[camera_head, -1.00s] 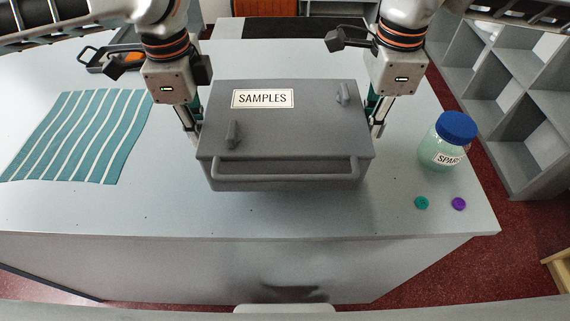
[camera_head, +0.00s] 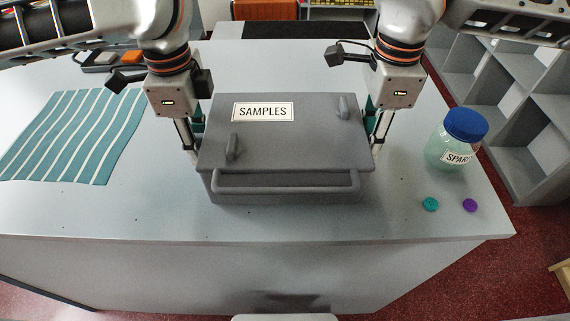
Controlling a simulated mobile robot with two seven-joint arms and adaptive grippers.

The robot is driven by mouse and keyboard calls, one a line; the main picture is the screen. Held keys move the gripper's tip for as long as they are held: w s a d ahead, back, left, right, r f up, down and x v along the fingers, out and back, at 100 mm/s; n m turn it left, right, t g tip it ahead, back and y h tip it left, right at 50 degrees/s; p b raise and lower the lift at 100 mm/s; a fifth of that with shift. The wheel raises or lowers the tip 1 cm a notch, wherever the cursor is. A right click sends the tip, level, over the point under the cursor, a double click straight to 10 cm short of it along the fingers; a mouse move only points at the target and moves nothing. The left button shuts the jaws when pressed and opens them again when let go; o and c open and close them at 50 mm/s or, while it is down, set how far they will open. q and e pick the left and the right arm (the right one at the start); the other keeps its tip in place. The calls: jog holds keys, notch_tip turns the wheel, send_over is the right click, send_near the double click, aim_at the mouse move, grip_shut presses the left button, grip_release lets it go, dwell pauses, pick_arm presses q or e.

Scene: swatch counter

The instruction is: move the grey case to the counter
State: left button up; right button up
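The grey case (camera_head: 283,155), lidded and labelled SAMPLES, is level over the front middle of the counter (camera_head: 120,211). Its underside is at or very near the counter top; I cannot tell if it bears fully on it. A bar handle runs along its front, and two latches stand on the lid. My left gripper (camera_head: 192,150) is at the case's left side, and my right gripper (camera_head: 376,146) is at its right side. Both appear shut on the case's sides, with the fingertips partly hidden by it.
A jar with a blue lid (camera_head: 465,125) stands on the right, with a teal button (camera_head: 430,205) and a purple button (camera_head: 469,205) in front. A striped teal cloth (camera_head: 72,135) lies on the left. A tray (camera_head: 105,59) lies behind it. Shelving (camera_head: 515,105) stands at the right.

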pick_arm(q)
jog(key=shift+r, duration=0.2)
notch_tip(320, 180, up, 12)
jog(key=shift+f, duration=0.15)
pick_arm(e)
jog(key=shift+r, duration=0.15)
notch_tip(320, 180, up, 12)
dwell(0.6)
dwell(0.4)
